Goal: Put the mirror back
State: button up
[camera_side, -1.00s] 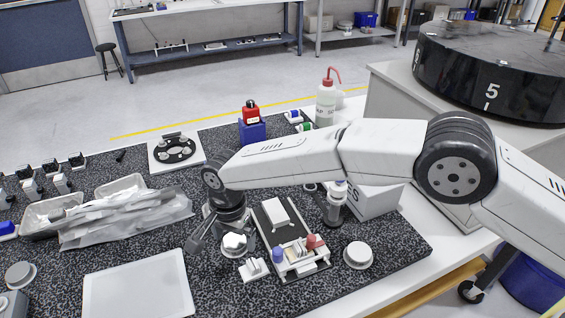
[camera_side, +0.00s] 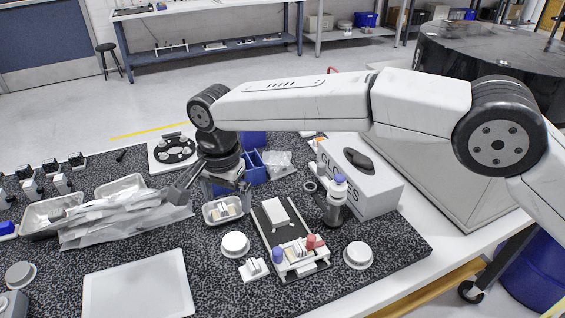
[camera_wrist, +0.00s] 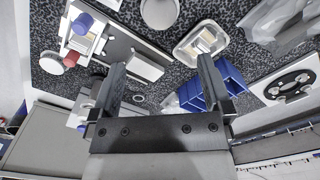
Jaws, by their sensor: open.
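My gripper (camera_side: 226,188) is open and raised above the bench, near the small metal tray (camera_side: 222,211). In the wrist view its two fingers (camera_wrist: 162,65) stand apart with nothing between them. The tray also shows in the wrist view (camera_wrist: 181,52), beyond the right finger, with pale flat pieces in it. The fixture (camera_side: 300,262) with a blue knob (camera_side: 278,254) and a red knob (camera_side: 311,241) sits on a dark plate. A white block (camera_side: 276,211) lies on that plate's far part. I cannot tell which piece is the mirror.
Round white-lidded jars (camera_side: 235,243) flank the fixture. A glove box (camera_side: 365,185) and a dispenser bottle (camera_side: 336,203) stand to its right. Blue bins (camera_side: 253,168) are behind, and bagged trays (camera_side: 120,215) lie left. A white tray (camera_side: 138,285) is at the front.

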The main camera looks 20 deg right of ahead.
jog(key=shift+r, duration=0.1)
dwell(0.5)
jog(key=d+n, duration=0.2)
jog(key=d, duration=0.6)
jog(key=s+d+r+n+t, duration=0.1)
jog(key=d+n, duration=0.1)
jog(key=d, duration=0.6)
jog(key=s+d+r+n, duration=0.1)
jog(key=d, duration=0.7)
jog(key=shift+s+d+n+t, duration=0.2)
jog(key=shift+n+t, duration=0.1)
jog(key=shift+n, duration=0.1)
jog(key=s+d+f+n, duration=0.1)
jog(key=s+d+f, duration=0.1)
jog(key=s+d, duration=0.3)
jog(key=s+d+f+n, duration=0.1)
jog(key=s+d+f, duration=0.1)
jog(key=s+d, duration=0.2)
jog(key=s+d+f+n+t, duration=0.1)
jog(key=s+d+f, duration=0.1)
jog(key=s+d, duration=0.3)
jog(key=shift+s+d+f, duration=0.3)
jog(key=shift+s+d, duration=0.05)
jog(key=shift+s, duration=0.9)
